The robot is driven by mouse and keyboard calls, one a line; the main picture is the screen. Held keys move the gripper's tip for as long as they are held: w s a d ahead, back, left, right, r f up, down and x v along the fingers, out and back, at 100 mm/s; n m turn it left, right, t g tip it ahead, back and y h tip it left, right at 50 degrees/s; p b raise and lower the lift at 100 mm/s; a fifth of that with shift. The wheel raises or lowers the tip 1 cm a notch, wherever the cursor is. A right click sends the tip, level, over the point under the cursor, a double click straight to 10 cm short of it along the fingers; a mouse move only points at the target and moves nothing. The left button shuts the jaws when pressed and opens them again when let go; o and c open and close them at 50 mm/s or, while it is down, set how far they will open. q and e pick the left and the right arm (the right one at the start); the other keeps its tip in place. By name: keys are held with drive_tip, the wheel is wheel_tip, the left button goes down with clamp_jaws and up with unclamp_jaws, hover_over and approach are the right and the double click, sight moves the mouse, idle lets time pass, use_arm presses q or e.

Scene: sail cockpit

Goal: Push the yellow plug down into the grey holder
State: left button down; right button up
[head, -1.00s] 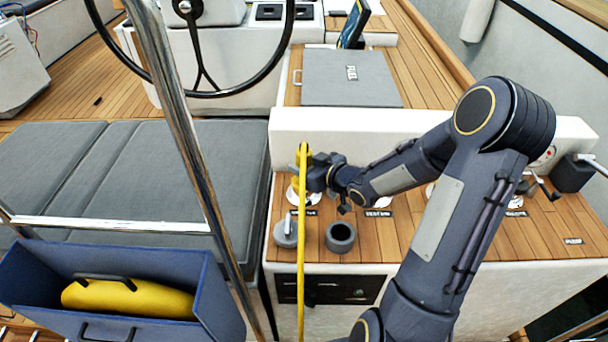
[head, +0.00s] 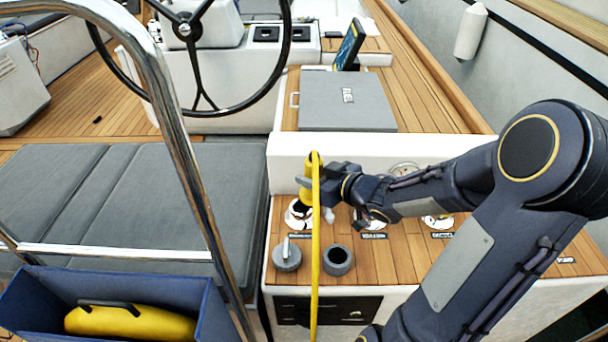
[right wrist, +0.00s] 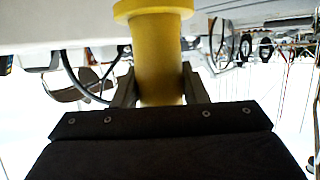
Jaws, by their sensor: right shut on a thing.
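The yellow plug (head: 311,190) is in my right gripper (head: 318,181), in the air above the deck box, with a yellow cable (head: 315,270) hanging from it. In the right wrist view the gripper (right wrist: 160,92) is shut on the plug's yellow body (right wrist: 156,55), which has a wider rim at its upper end. The grey holder (head: 338,268), a dark open cup, stands on the teak top below and slightly right of the plug, apart from it. It looks empty. My left gripper is not in view.
A white-ringed socket (head: 299,214) with a dark opening lies behind the holder. A round grey cap (head: 287,258) with a lever stands left of the holder. A steel rail (head: 185,150) rises at the left. A blue bin (head: 120,295) holds a yellow bag.

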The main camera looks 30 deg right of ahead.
drive_tip(key=s+r+p, duration=0.5)
drive_tip(key=s+r, duration=0.1)
drive_tip(key=s, duration=0.2)
drive_tip(key=shift+a+r, duration=0.15)
drive_tip(key=shift+s, duration=0.1)
